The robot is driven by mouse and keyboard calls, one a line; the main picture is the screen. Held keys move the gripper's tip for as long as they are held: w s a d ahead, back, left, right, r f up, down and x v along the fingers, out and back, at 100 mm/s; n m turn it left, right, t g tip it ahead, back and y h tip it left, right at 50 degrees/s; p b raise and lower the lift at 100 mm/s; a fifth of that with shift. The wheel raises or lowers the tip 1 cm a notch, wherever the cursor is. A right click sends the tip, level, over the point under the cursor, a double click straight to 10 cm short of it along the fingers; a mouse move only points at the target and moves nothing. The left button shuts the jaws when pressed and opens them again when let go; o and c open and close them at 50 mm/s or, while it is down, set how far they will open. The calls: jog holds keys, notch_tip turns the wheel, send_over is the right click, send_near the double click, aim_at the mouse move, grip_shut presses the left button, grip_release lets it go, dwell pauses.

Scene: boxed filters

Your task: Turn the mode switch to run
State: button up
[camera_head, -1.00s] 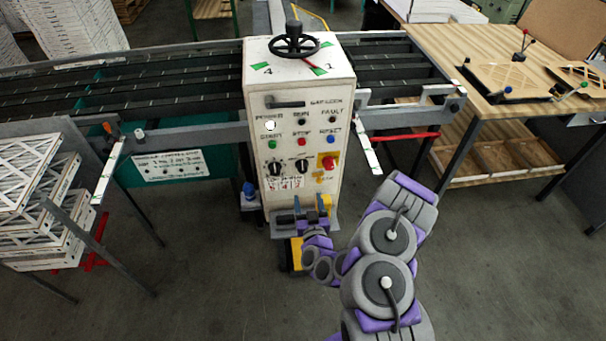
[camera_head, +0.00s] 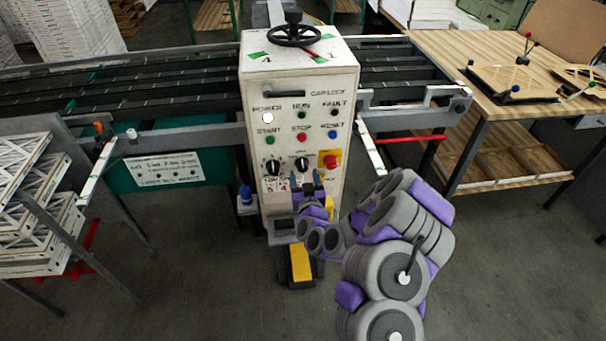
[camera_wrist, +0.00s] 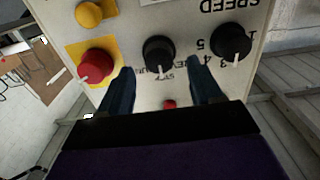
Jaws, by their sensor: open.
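The control cabinet (camera_head: 258,200) stands in the middle with a panel of lamps, buttons and knobs. A black knob (camera_head: 302,164) at the middle of the lower row seems to be the mode switch. It shows in the wrist view, which is upside down, as the middle black knob (camera_wrist: 158,50) with its white pointer mark toward the picture's bottom. Partly hidden lettering lies below it there. My gripper (camera_head: 309,180) is just below this knob in the head view. In the wrist view my gripper (camera_wrist: 160,72) is open, with its blue fingers on either side of the knob's lower part. Contact cannot be told.
The black speed knob (camera_head: 272,167) is left of the switch, and a red knob (camera_head: 330,161) on a yellow plate is right. Coloured buttons, including the red stop button (camera_head: 301,137), sit above.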

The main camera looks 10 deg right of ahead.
aim_at(303, 169)
jog(key=shift+w+b, duration=0.3)
jog(key=shift+w, duration=1.6)
jog(key=c, duration=1)
